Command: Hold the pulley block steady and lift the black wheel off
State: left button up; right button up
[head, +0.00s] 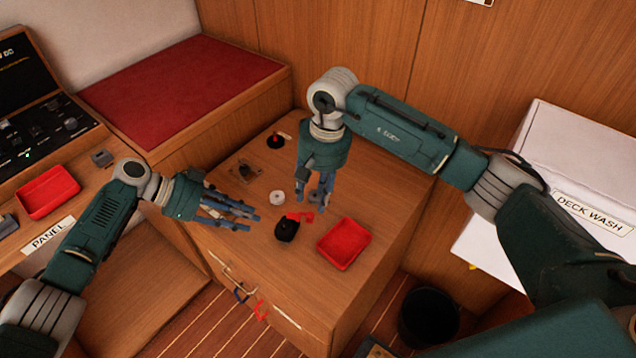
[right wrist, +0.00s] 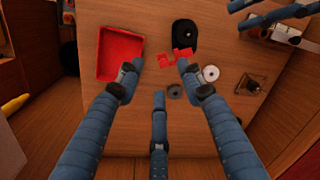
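A rounded black piece (head: 286,230) stands on the wooden cabinet top (head: 225,238); it also shows in the right wrist view (right wrist: 183,35). I cannot tell if it is the black wheel or the pulley block. Red parts (head: 300,216) lie against or beside it. A dark grey disc (right wrist: 175,92) lies beneath my right gripper (right wrist: 160,80), which is open and empty, pointing down; in the head view (head: 314,202) it partly covers the disc. My left gripper (head: 246,216) is open and empty, left of the black piece and apart from it.
A red tray (head: 343,243) stands to the right. A pale ring (head: 276,198) lies between the grippers. A small metal-fitted piece (head: 245,171) and a black round item with red (head: 276,141) sit further back. A dark bucket (head: 429,316) stands on the floor.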

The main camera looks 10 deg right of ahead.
aim_at(311, 213)
jog(key=f, duration=0.3)
jog(key=w+f, duration=0.1)
jog(key=f, duration=0.2)
jog(key=w+f, duration=0.1)
jog(key=f, duration=0.3)
jog(key=shift+w+a, duration=0.1)
jog(key=shift+a, duration=0.05)
grip_shut()
